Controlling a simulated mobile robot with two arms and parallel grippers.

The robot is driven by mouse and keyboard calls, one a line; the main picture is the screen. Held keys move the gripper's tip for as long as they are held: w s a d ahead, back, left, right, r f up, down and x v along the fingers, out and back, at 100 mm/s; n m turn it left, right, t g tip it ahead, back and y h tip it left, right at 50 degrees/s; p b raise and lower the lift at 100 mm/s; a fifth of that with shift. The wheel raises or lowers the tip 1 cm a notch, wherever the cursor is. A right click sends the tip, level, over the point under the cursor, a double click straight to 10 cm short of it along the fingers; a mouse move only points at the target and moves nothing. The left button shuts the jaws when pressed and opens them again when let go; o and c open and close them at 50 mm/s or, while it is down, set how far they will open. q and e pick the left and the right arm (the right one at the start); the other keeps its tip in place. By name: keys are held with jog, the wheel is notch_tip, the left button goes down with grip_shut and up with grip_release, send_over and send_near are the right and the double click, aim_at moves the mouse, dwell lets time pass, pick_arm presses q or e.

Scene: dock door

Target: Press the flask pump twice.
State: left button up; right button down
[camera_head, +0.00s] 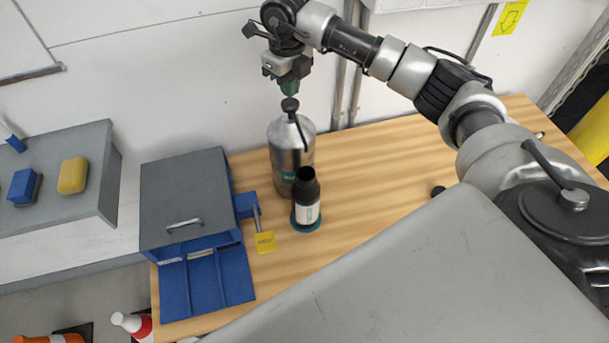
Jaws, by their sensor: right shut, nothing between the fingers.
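The flask (284,150) is a tall silver metal bottle standing upright on the wooden table. Its dark pump (290,106) sits on top, with a thin spout bent down on the right side. My right gripper (290,88) is shut and empty, pointing down just above the pump head. A small gap seems to show between them, but I cannot be sure whether they touch. A dark cup or bottle with a pale label (307,212) stands on a teal coaster (306,228) in front of the flask, below the spout. My left gripper is not in view.
A grey-topped blue box (186,190) with its front flap down stands left of the flask. A yellow tag (265,242) lies beside it. A grey shelf at left holds a yellow sponge (73,175) and a blue block (24,187). The table (390,170) is mostly clear to the right.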

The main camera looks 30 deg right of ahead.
aim_at(290, 102)
jog(key=shift+f, duration=0.15)
jog(key=shift+f+b, duration=1.45)
jog(key=shift+f, duration=0.45)
jog(key=shift+r, duration=0.2)
jog(key=shift+r+p, duration=1.2)
jog(key=shift+r, duration=0.65)
notch_tip(290, 102, up, 6)
jog(key=p, duration=0.3)
jog(key=shift+p, duration=0.3)
